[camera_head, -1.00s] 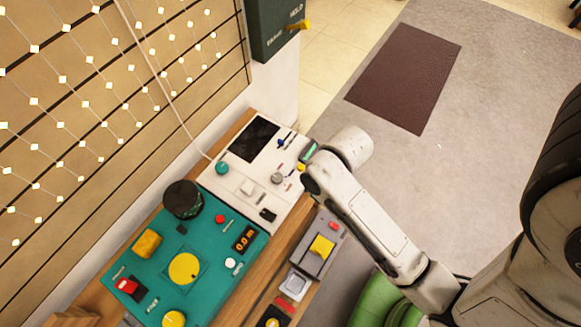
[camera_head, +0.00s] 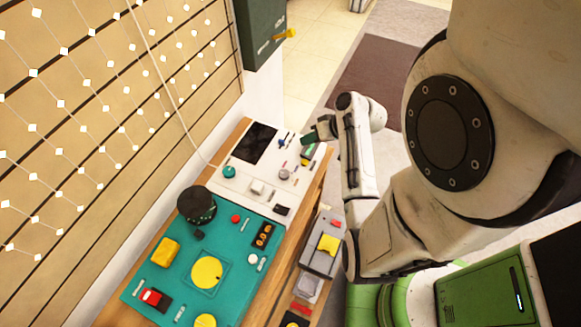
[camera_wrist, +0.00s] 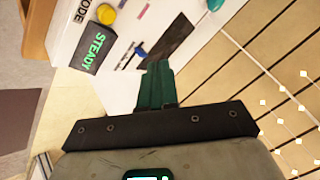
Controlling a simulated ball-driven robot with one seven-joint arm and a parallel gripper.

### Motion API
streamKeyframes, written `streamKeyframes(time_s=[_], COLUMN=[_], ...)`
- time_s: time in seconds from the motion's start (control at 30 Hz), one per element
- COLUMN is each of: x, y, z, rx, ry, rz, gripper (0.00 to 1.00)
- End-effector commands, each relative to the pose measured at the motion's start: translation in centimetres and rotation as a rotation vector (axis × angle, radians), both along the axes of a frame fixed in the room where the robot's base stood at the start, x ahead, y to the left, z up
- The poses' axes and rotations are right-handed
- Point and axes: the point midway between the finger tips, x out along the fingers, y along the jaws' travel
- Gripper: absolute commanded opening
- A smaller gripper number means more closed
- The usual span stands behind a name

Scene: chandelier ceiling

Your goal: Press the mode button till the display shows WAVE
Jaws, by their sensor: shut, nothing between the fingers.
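The white panel (camera_head: 262,172) stands on the wooden bench. Its small display (camera_wrist: 93,49) shows STEADY in green letters in the wrist view. The yellow mode button (camera_wrist: 106,13) sits beside the display, next to a label of which "ODE" shows. In the head view the display (camera_head: 308,151) is small and unreadable. My gripper (camera_wrist: 159,68) has dark green fingers, shut and empty. Its tips point over the panel near a dark slider slot, apart from the button, to the right of the display in the wrist view. In the head view my gripper (camera_head: 318,131) is at the panel's far right corner.
A teal panel (camera_head: 232,285) with a yellow dial, red switch and black knob adjoins the white panel. A grey box (camera_head: 322,244) with a yellow switch sits at the bench's right. A dark green wall box (camera_head: 262,35) with a yellow lever hangs beyond.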

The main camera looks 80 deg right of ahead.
Motion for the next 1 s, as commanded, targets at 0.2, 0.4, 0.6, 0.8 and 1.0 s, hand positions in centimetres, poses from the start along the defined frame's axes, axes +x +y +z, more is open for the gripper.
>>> streamKeyframes(time_s=[0.2, 0.4, 0.6, 0.8, 1.0], x=[-1.1, -1.1, -1.1, -1.1, -1.1], y=[-1.2, -1.2, -1.1, -1.1, -1.1], z=[0.2, 0.2, 0.0, -1.3, -3.6], rx=[-0.010, -0.010, -0.010, -0.010, -0.010], ry=[-0.029, -0.029, -0.028, -0.028, -0.027], rz=[-0.039, -0.039, -0.037, -0.037, -0.037], gripper=[0.00, 0.00, 0.00, 0.00, 0.00])
